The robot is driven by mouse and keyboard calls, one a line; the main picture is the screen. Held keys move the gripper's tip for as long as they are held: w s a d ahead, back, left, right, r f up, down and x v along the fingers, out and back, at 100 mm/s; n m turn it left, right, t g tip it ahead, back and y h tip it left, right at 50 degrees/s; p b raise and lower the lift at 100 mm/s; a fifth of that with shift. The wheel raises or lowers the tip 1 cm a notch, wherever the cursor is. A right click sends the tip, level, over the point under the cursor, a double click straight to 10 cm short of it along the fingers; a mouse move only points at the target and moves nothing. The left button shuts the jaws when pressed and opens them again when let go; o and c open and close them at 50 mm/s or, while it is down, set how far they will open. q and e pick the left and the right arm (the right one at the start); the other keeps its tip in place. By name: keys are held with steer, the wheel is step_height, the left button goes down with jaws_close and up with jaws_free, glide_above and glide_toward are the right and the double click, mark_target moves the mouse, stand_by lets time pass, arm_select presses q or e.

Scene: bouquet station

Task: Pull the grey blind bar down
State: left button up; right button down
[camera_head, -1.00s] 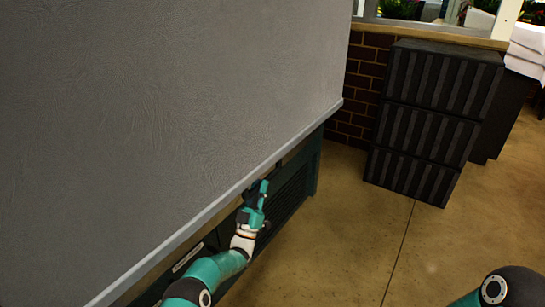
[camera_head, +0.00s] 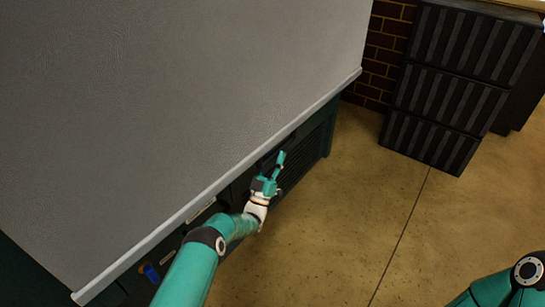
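The grey blind bar (camera_head: 228,181) runs slantwise along the bottom edge of the large grey blind (camera_head: 190,85), from the lower left up to the upper right. The blind hangs down in front of a dark green cabinet. My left gripper (camera_head: 274,172) is just to the right of and below the middle of the bar, apart from it in the picture. Its teal fingers point up, and I cannot tell their opening at this size. Nothing shows between them. My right arm shows only at the lower right corner, and its gripper is out of view.
The dark cabinet's slatted front (camera_head: 305,158) shows below the bar. A small blue item (camera_head: 151,273) shows low on the left. Black stacked crates (camera_head: 448,85) stand by a brick wall (camera_head: 381,62). The concrete floor (camera_head: 350,215) between is clear.

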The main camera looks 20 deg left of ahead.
arm_select(q)
steer(key=shift+f, duration=0.1)
steer(key=v, duration=1.2)
stand_by(0.4)
